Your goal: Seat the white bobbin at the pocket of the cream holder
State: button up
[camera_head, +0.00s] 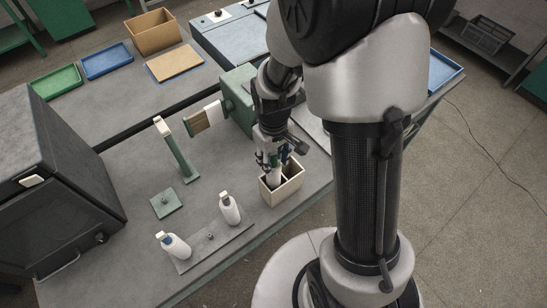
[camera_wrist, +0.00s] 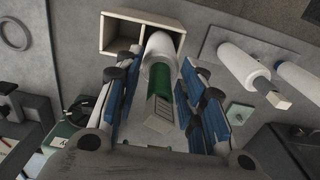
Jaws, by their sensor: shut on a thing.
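The cream holder (camera_head: 293,190) is an open box near the table's front edge. In the wrist view the cream holder (camera_wrist: 108,35) shows two square pockets side by side. My gripper (camera_head: 275,158) points down over the holder. In the wrist view my gripper (camera_wrist: 157,100) is shut on the white bobbin (camera_wrist: 160,47), which has a green band and a grey squared end. The bobbin's white far end is at the right-hand pocket; how deep it sits is hidden. The left-hand pocket looks empty. In the head view the white bobbin (camera_head: 274,171) is partly covered by the fingers.
Two other white bobbins stand on a grey plate (camera_head: 212,246) left of the holder. A green post (camera_head: 176,152) and a green machine (camera_head: 238,95) stand behind. A dark cabinet (camera_head: 55,175) is at the left. Trays and a cardboard box (camera_head: 153,33) lie farther back.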

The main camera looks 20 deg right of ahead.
jog(key=shift+f+b, duration=1.7)
jog(key=shift+f, duration=0.5)
jog(key=shift+f+b, duration=0.5)
jog(key=shift+f, duration=0.15)
jog(key=o, duration=1)
jog(key=shift+o, duration=0.2)
jog(key=shift+r, duration=0.1)
notch_tip(320, 180, up, 12)
jog(key=shift+f, duration=0.1)
